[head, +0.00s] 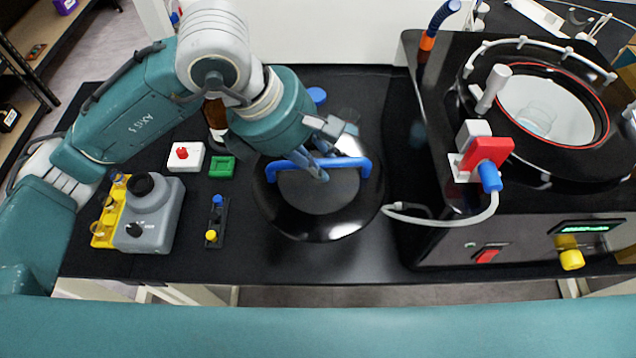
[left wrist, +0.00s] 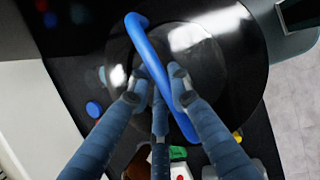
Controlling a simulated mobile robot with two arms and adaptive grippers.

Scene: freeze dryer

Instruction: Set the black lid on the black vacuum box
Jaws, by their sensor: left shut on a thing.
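The black lid (head: 318,222) is a round glossy disc with a blue handle across its top. It lies on or just above the black bench, left of the vacuum box; I cannot tell if it touches the bench. My left gripper (head: 318,170) is shut on the blue handle (head: 290,165); the handle also shows between the fingers in the left wrist view (left wrist: 157,75). The black vacuum box (head: 450,215) stands at the right, with its round top opening (head: 600,125) uncovered and a clear glass vessel (head: 537,120) inside. My right gripper is not in view.
A grey device (head: 150,215) with a yellow vial rack (head: 107,232) stands at the left. A white block with a red knob (head: 186,156), a green tray (head: 222,167) and a small dark rack (head: 217,222) sit between.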

